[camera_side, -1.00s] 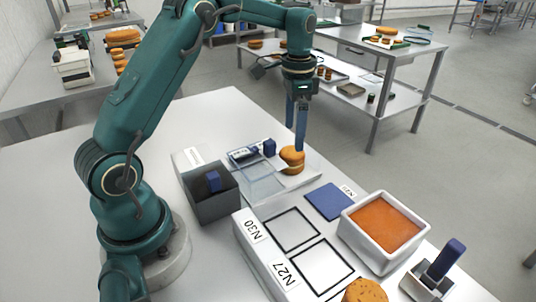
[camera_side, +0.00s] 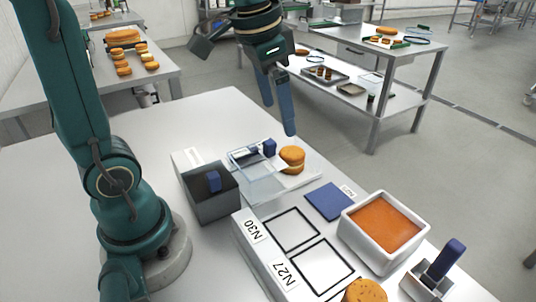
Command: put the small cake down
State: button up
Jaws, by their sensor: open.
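The small cake (camera_side: 292,159), a round golden sandwich with a pale middle layer, stands upright on a white board (camera_side: 299,177) at the far side of the table. My gripper (camera_side: 279,118) is open and empty above the cake and a little to its left, clear of it. Another golden-brown cake (camera_side: 364,291) is partly cut off at the bottom edge of the picture.
A grey bin (camera_side: 212,204), a blue square (camera_side: 329,201), framed squares marked N30 and N27 (camera_side: 284,273), a tub of orange filling (camera_side: 385,231) and a blue-handled tool in a small box (camera_side: 446,259) stand nearer.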

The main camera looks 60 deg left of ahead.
jog(key=s+d+f+n+t, duration=0.2)
jog(key=s+d+f, duration=0.1)
jog(key=s, duration=0.7)
jog(key=shift+d+f+t, duration=0.25)
jog(key=shift+f+t, duration=0.05)
jog(key=shift+f, duration=0.2)
